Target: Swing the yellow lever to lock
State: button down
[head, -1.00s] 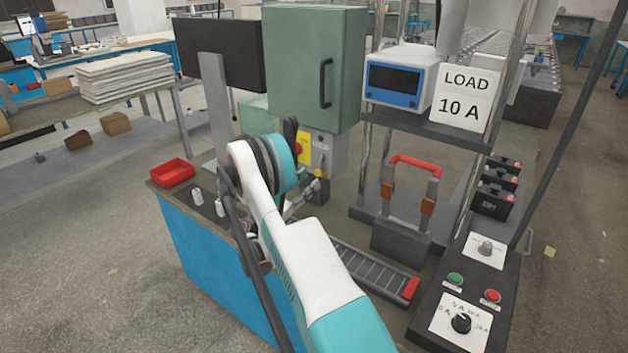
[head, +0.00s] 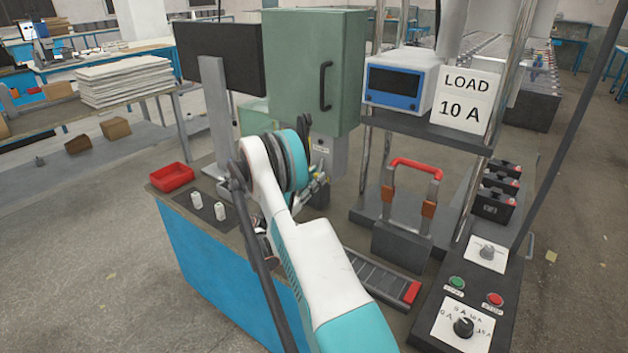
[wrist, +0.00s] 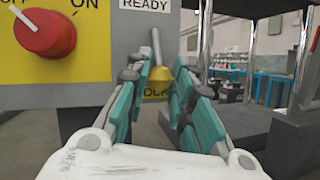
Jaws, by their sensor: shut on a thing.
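The yellow lever shows in the wrist view as a metal rod with a yellow knob (wrist: 157,84) at its lower end. It is on the front of a grey control box (wrist: 117,40), below a READY label (wrist: 145,4) and in front of a partly hidden label ending in "OCK". My gripper (wrist: 156,92) has its teal-padded fingers on both sides of the knob and is shut on it. In the head view my gripper (head: 318,186) is at the grey box (head: 328,158), under the green cabinet (head: 310,70); my wrist hides most of the lever there.
A red rotary knob (wrist: 45,28) on a yellow plate sits left of the lever. A red bin (head: 171,177) is on the bench's left. A dark monitor (head: 222,58) stands behind my wrist.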

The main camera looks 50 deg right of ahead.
jog(key=shift+w, duration=0.1)
jog(key=m, duration=0.1)
jog(key=w+m+g+y, duration=0.1)
jog(key=m, duration=0.2)
jog(key=shift+w+a+r+g, duration=0.1)
jog(key=shift+w+r+g, duration=0.15)
jog(key=shift+g, duration=0.05)
jog(key=w+r+m+y+p, duration=0.1)
jog(key=m, duration=0.2)
jog(key=w+m+y+p, duration=0.1)
jog(key=m+y, duration=0.1)
jog(key=m, duration=0.1)
jog(key=w+r+m+g+y+p, duration=0.1)
jog(key=m, duration=0.1)
jog(key=shift+a+r+m, duration=0.1)
jog(key=shift+r+m, duration=0.25)
jog(key=shift+m, duration=0.05)
jog(key=shift+w+r+m+t+y+p, duration=0.2)
jog(key=shift+r+m+t+y+p, duration=0.25)
jog(key=shift+m+y+p, duration=0.5)
jog(key=shift+m, duration=0.25)
jog(key=c, duration=1.4)
grip_release()
jog(key=shift+a+r, duration=0.1)
